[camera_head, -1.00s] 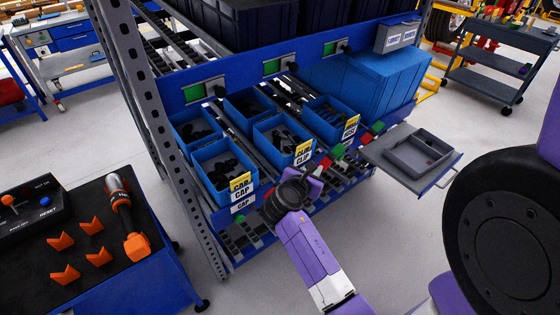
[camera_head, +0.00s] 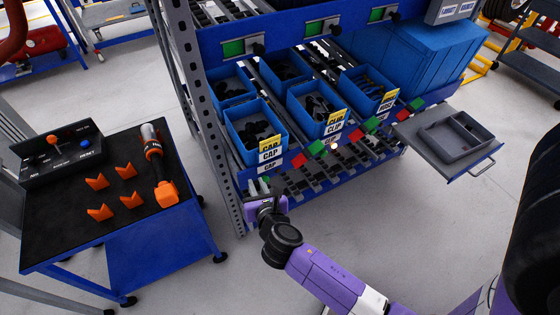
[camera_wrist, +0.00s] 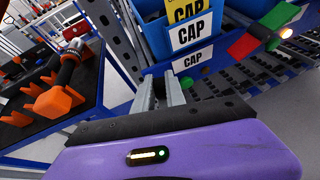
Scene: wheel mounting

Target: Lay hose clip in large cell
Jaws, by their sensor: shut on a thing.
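My gripper (camera_head: 262,187) is in front of the shelf, just below the blue bin labelled CAP (camera_head: 256,132). In the wrist view its two grey fingers (camera_wrist: 162,88) are close together. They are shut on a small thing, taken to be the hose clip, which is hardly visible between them. A blue bin labelled CLIP (camera_head: 317,108) with dark parts in it stands right of the CAP bin. The grey divided tray (camera_head: 452,151), with cells of different size, rests on a pull-out board at the right, well away from my gripper. The cells look empty.
A blue cart (camera_head: 120,232) with a black top, orange holders and an orange-tipped tool (camera_head: 160,170) stands at the left. A bin labelled HOSE (camera_head: 366,92) is farther right on the shelf. A large black wheel (camera_head: 537,210) is at the right edge. Floor between is clear.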

